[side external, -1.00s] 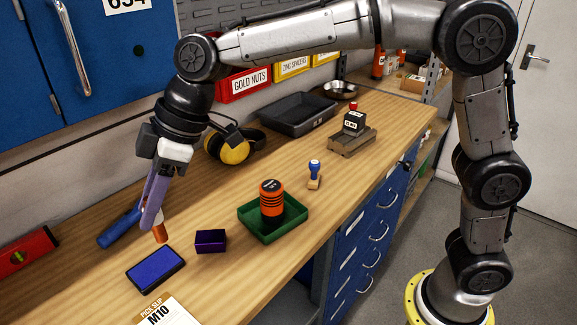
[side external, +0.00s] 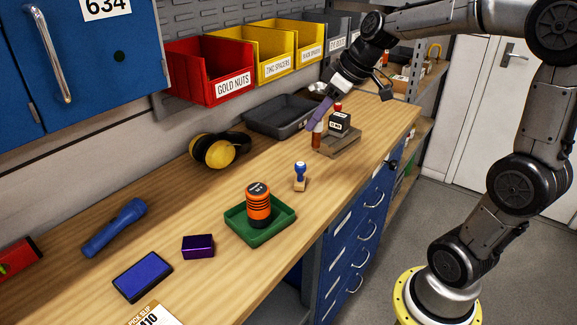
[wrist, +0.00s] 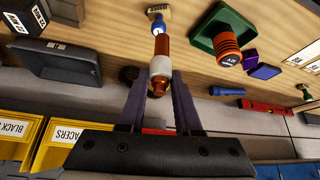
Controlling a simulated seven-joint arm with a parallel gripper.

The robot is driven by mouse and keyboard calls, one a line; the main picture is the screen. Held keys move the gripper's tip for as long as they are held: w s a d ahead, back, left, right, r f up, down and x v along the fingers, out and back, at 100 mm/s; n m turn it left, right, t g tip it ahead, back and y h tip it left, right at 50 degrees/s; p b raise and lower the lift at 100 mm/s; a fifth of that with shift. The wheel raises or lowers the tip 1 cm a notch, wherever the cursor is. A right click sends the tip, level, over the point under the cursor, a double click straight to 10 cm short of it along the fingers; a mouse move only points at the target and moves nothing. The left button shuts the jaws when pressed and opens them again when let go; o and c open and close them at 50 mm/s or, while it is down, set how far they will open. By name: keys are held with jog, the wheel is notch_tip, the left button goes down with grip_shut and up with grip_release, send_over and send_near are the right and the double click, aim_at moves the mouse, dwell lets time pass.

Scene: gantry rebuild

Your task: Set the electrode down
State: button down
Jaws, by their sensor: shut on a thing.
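The electrode (side external: 316,138) is a copper-orange rod, roughly upright, between the fingers of my gripper (side external: 318,116). In the wrist view the electrode (wrist: 161,46) shows a pale band around its middle, and the purple fingers of my gripper (wrist: 160,90) are shut on it from both sides. Its lower end is close to the left end of the wooden stand (side external: 340,146), which carries a black block with a red knob (side external: 340,122). I cannot tell whether the electrode touches the bench or the stand.
A grey tray (side external: 262,130) lies behind, near yellow and red bins. A blue-handled stamp (side external: 300,174), a green tray (side external: 287,216) holding an orange-black canister (side external: 258,205), a purple box (side external: 198,247) and a blue pad (side external: 143,278) stand nearer. Bare bench (side external: 215,200) lies between.

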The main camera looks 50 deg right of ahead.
jog(key=shift+m, duration=0.3)
jog(key=shift+w+d+f, duration=0.95)
jog(key=shift+w+f, duration=1.05)
jog(key=shift+f, duration=0.2)
jog(key=shift+w+d+f, duration=1)
jog(key=shift+w+f, duration=1.05)
jog(key=shift+f, duration=0.1)
jog(key=shift+w+d+f, duration=0.95)
jog(key=shift+w+f, duration=1.05)
jog(key=shift+f, duration=0.2)
jog(key=shift+f, duration=0.1)
jog(key=c, duration=0.6)
grip_release()
jog(key=shift+f, duration=0.1)
